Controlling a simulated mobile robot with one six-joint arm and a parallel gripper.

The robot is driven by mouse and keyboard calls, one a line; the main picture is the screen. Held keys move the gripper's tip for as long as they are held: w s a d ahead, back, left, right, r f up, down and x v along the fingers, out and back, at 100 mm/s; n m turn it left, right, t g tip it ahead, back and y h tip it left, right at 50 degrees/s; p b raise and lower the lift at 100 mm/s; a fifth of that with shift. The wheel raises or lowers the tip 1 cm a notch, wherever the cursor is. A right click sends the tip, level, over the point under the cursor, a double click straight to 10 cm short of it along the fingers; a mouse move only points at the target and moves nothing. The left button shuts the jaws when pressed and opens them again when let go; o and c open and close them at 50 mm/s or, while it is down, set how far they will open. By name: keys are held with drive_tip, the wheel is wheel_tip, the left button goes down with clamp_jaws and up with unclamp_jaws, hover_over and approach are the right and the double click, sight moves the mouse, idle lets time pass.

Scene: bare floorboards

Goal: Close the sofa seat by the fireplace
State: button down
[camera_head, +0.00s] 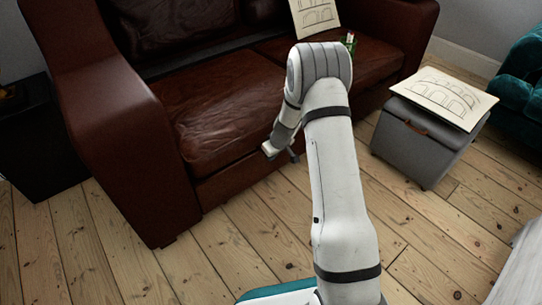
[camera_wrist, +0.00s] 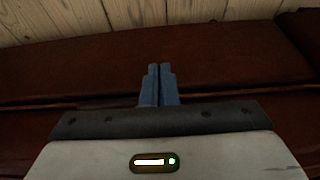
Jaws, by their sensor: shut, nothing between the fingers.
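A dark brown leather sofa (camera_head: 112,128) fills the upper left of the head view, its broad armrest nearest me. Its left seat cushion (camera_head: 225,105) lies above a front panel (camera_head: 240,172). I cannot tell from these views whether the seat is fully closed. My gripper (camera_head: 281,151) is at the front edge of that seat, partly hidden by my own arm. In the wrist view my gripper's blue-grey fingers (camera_wrist: 160,68) are together and empty, over brown leather (camera_wrist: 225,58). Whether they touch it is unclear. No fireplace shows.
A grey ottoman (camera_head: 420,140) with a drawing sheet (camera_head: 445,97) on it stands to the right. Another sheet (camera_head: 314,15) and a small green item (camera_head: 350,41) are on the sofa. A black cabinet (camera_head: 40,140) stands left. Floorboards (camera_head: 220,250) before the sofa are clear.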

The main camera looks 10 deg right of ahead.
drive_tip(key=s+d+r, duration=0.3)
drive_tip(key=s, duration=0.2)
drive_tip(key=s+d+r, duration=0.3)
drive_tip(key=s, duration=0.3)
drive_tip(key=s+a+r+m+p, duration=0.1)
drive_tip(key=s+a+r+p, duration=0.15)
drive_tip(key=r+p, duration=0.65)
drive_tip(key=s+a+r+p, duration=0.2)
drive_tip(key=s+r+p, duration=0.15)
drive_tip(key=r, duration=1.05)
drive_tip(key=s+a+r+m+p, duration=0.1)
drive_tip(key=s+a+r+p, duration=0.15)
drive_tip(key=r+p, duration=0.7)
drive_tip(key=s+r+m+p, duration=0.1)
drive_tip(key=s+r+p, duration=0.4)
drive_tip(key=r, duration=0.5)
drive_tip(key=s+d+r+m+h+p, duration=0.1)
drive_tip(key=s+r+p, duration=0.5)
drive_tip(key=r, duration=0.5)
drive_tip(key=s+r+m+g+p, duration=0.1)
drive_tip(key=s+r+p, duration=0.5)
drive_tip(key=r, duration=0.4)
drive_tip(key=shift+s+d+r+m+h+p, duration=0.3)
drive_tip(key=shift+r+h+p, duration=0.1)
drive_tip(key=shift+p, duration=0.25)
